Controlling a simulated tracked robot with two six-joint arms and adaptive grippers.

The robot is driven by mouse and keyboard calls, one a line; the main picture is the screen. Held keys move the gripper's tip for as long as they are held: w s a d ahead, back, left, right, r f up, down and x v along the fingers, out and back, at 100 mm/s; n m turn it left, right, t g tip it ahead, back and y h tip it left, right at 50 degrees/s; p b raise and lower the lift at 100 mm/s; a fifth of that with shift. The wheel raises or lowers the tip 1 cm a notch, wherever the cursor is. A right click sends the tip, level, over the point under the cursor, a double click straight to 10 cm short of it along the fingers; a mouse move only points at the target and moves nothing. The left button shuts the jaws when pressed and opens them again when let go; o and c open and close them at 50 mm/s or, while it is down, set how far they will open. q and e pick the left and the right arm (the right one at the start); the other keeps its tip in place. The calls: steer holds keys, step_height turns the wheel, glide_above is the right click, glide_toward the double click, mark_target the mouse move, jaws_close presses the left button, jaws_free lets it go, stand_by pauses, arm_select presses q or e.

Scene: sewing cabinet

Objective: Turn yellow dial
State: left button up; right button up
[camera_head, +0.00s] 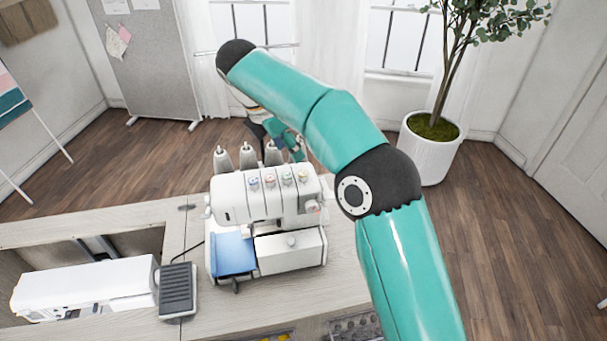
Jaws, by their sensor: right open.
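A white sewing machine (236,208) stands on the wooden cabinet top. A row of small dials in different colours runs along its upper front. The yellow dial (303,177) appears to be the rightmost of the row, small in the picture. My right arm comes in from the lower right, arches over and bends down behind the machine. My right gripper (294,152) is above and behind the dial row, close to the spool cones, and apart from the yellow dial. It is open, though its fingertips are small and partly hidden. My left gripper is out of view.
Grey spool cones (247,157) stand at the back of the machine. A black foot pedal (177,290) and a second white machine (85,288) are to the left. A potted plant (430,150) stands on the floor at the back right.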

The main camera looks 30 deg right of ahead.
mark_target(303, 173)
steer(key=x, duration=1)
